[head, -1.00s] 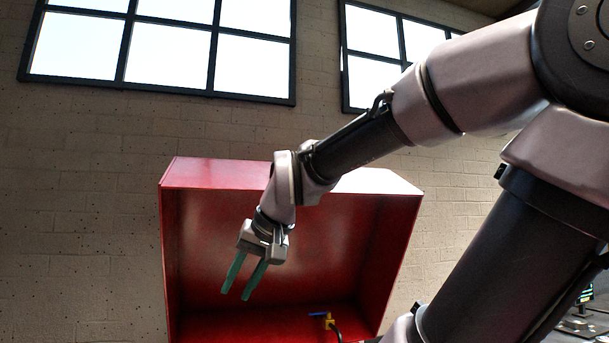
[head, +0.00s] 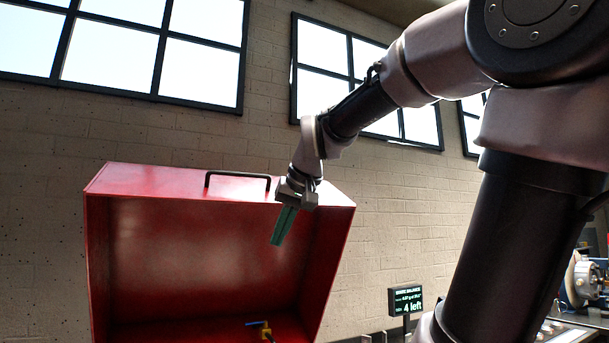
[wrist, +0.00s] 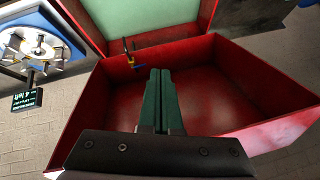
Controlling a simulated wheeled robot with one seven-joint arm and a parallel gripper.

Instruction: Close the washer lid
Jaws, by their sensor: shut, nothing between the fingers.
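The red washer lid (head: 200,240) stands raised and open in the head view, its hollow inside facing me. A dark bar handle (head: 238,175) sits on its top edge. My gripper (head: 280,238) hangs in front of the lid's upper right part, just right of the handle, with its green fingers together and empty. In the wrist view my gripper (wrist: 158,75) points toward the inside of the red lid (wrist: 220,85). A pale green surface (wrist: 150,20) shows beyond it, framed by red walls. Contact between the fingers and the lid cannot be told.
A blue-handled yellow valve (head: 265,330) is at the bottom of the red box. A small display reading "4 left" (head: 406,301) stands to the right. A rotor machine (wrist: 38,45) shows at the left in the wrist view. A brick wall with windows is behind.

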